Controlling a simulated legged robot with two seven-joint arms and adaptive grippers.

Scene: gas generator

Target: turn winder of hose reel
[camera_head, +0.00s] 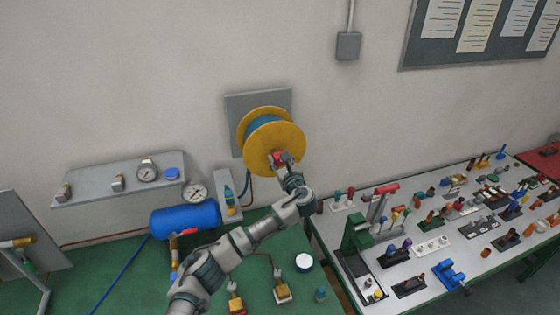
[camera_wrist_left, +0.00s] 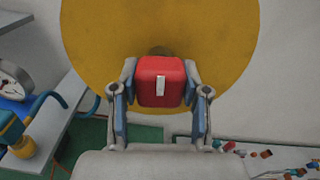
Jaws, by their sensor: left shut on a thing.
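The hose reel (camera_head: 263,131) is a yellow drum with blue hose on it, mounted on a grey plate on the wall. Its front yellow disc (camera_wrist_left: 95,40) fills the upper part of the left wrist view. The winder is a red block-like handle (camera_wrist_left: 160,80) at the disc's lower part; it also shows small in the head view (camera_head: 279,157). My left gripper (camera_wrist_left: 160,92) is shut on the red winder, one finger on each side of it. My right gripper is not in view.
A blue tank (camera_head: 184,219) and a shelf with gauges (camera_head: 115,180) stand left of the reel. A table (camera_head: 400,285) crowded with levers and small parts stands on the right. The wall above the reel is clear.

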